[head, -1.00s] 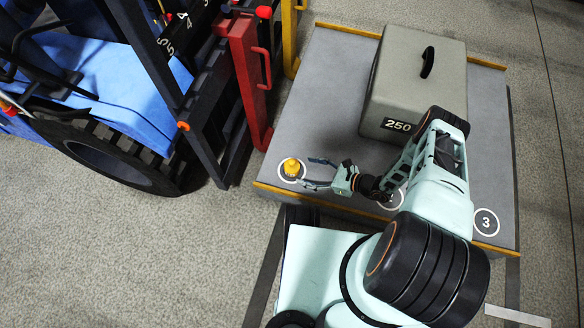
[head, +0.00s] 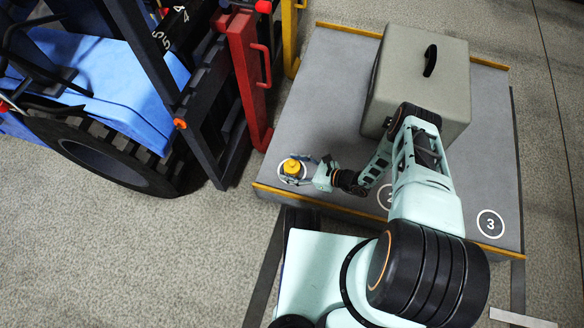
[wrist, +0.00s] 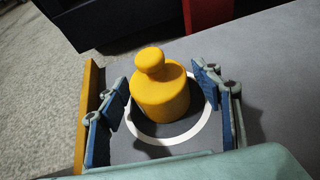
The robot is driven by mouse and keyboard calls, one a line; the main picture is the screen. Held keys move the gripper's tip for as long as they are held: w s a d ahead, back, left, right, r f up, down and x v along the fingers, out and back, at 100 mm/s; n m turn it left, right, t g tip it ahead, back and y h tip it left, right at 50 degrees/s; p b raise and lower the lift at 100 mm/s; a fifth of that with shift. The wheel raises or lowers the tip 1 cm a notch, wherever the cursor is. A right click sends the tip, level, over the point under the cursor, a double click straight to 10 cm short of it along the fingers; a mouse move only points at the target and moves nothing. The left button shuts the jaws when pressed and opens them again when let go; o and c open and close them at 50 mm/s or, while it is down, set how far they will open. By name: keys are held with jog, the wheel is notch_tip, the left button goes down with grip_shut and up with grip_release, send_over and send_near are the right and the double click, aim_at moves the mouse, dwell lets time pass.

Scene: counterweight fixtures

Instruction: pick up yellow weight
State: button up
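The yellow weight (head: 292,167) is a small cylinder with a knob on top. It stands upright in a white ring at the left front of the grey platform (head: 330,100). In the wrist view the yellow weight (wrist: 160,92) sits between the two fingers of my gripper (wrist: 165,112). The fingers are spread, with a visible gap on each side of the weight. In the head view my gripper (head: 304,172) reaches the weight from the right, its fingers at either side.
A large grey block (head: 425,80) with a black handle stands on the platform behind my arm. A red forklift part (head: 246,75) and a blue forklift (head: 100,75) are at the left. The platform is clear near the ring marked 3 (head: 490,224).

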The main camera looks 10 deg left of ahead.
grip_shut()
jog(key=shift+r, duration=0.1)
dwell(0.3)
